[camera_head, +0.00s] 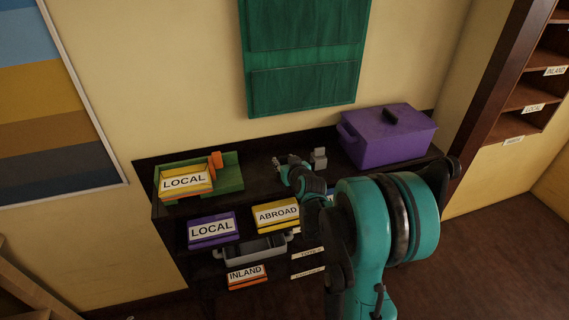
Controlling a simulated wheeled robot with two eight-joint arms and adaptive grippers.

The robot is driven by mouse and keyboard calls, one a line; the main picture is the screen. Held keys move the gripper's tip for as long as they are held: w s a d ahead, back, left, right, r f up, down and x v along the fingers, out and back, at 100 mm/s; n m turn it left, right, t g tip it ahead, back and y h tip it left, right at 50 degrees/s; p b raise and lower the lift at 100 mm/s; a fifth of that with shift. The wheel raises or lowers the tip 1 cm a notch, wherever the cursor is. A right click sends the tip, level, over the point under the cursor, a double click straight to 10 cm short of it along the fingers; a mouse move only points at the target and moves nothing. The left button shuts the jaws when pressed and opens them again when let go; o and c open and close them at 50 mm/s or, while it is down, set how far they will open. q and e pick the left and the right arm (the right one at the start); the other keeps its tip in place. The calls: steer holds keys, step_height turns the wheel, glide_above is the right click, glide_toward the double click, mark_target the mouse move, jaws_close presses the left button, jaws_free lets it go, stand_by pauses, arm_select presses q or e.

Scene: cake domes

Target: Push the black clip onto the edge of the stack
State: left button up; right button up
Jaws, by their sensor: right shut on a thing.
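My right gripper (287,168) is small in the view, at the end of the teal arm, above the dark shelf top. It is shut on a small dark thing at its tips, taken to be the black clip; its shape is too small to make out. A stack (186,184) with a "LOCAL" label and orange and yellow edges stands in a green holder (231,172), left of the gripper and clearly apart from it. My left gripper is out of view.
A purple lidded box (388,139) stands at the back right, with a small grey block (319,158) beside it. In front are a purple "LOCAL" stack (212,229), a yellow "ABROAD" stack (276,215), a grey tray (253,253) and an orange "INLAND" stack (247,276).

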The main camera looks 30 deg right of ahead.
step_height(320, 180, up, 5)
steer(key=shift+s+d+f+p, duration=0.1)
steer(key=shift+f+p, duration=0.05)
steer(key=shift+p, duration=0.85)
steer(key=s+d+r+p, duration=0.2)
steer(key=s+d+r, duration=0.4)
steer(key=d, duration=0.3)
steer(key=shift+s+d+r, duration=0.15)
steer(key=shift+s+d, duration=0.05)
steer(key=shift+d, duration=0.05)
